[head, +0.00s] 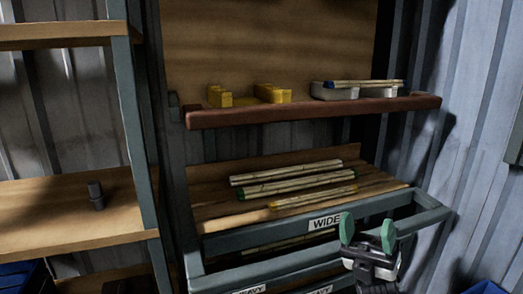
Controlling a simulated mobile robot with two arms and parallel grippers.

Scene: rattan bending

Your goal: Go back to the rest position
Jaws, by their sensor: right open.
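My right gripper (368,232) is low at the right in the head view, with its two green-padded fingertips apart and nothing between them. It is in front of the rack's lower front rail, just right of the WIDE label (325,222). My left gripper is not in view. Several rattan poles (295,180) lie on the slanted rack shelf (210,213) behind the label. A rattan bundle with blue ends (365,83) rests across white blocks (335,92) on the upper shelf (300,112).
Yellow blocks (272,93) sit on the upper shelf. At left, a wooden shelf unit (50,205) holds a small dark cylinder (96,195). Corrugated metal walls (475,100) stand behind and at right. A blue object (487,287) shows at the bottom right.

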